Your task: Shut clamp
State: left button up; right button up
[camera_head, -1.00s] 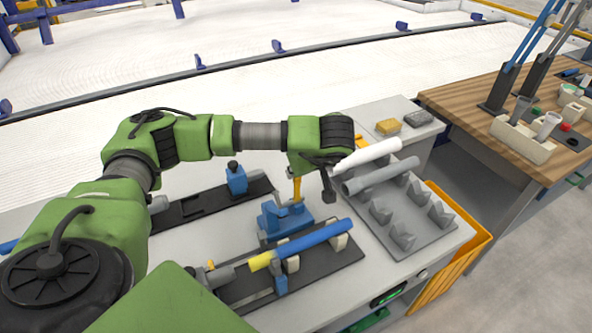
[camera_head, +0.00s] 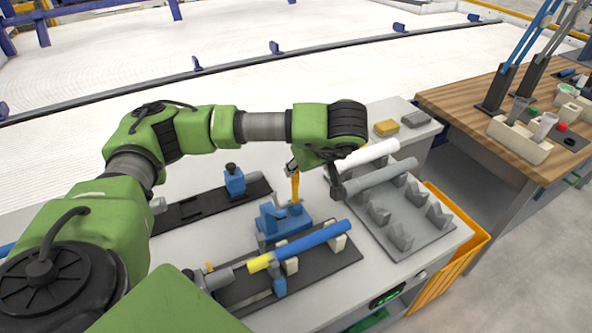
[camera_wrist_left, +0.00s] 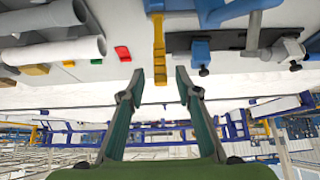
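The clamp (camera_head: 285,222) is blue, with a yellow lever handle (camera_head: 295,187) standing upright. It sits on the bench behind a blue pipe (camera_head: 317,239) with a yellow end, which lies on pale supports. In the left wrist view the yellow handle (camera_wrist_left: 159,45) hangs in line with the gap between my fingers, just beyond the tips. The left wrist view also shows the open fingers (camera_wrist_left: 159,78). My right gripper is out of view.
A white pipe (camera_head: 370,153) and a grey pipe (camera_head: 385,175) lie on a grey rack (camera_head: 428,232) to the right. A small blue block (camera_head: 235,181) stands on a dark rail behind left. A wooden table (camera_head: 455,98) with small parts stands far right.

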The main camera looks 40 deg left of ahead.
pick_arm(q)
jog(key=v, duration=0.6)
jog(key=shift+d+r, duration=0.2)
jog(key=shift+s, duration=0.1)
jog(key=shift+a, duration=0.1)
jog(key=c, duration=0.8)
jog(key=w+a+g, duration=0.1)
jog(key=w+a, duration=0.1)
jog(key=w+a+r+g+h, duration=0.1)
jog(key=w+a, duration=0.1)
jog(key=w+a+g+h+b, duration=0.1)
jog(key=w+a, duration=0.1)
jog(key=a, duration=0.1)
jog(key=shift+r+n, duration=0.3)
jog(key=shift+r, duration=0.1)
grip_shut()
jog(key=w+a+g+h, duration=0.2)
jog(key=a+h, duration=0.4)
jog(key=p, duration=0.4)
send_over(295, 185)
jog(key=w+a, duration=0.2)
jog(key=a, duration=0.1)
jog(key=w+a+x, duration=0.1)
jog(key=x, duration=0.8)
jog(key=shift+w+f+m+t+h, duration=0.3)
jog(key=shift+f+m+h, duration=0.1)
jog(key=shift+f, duration=0.15)
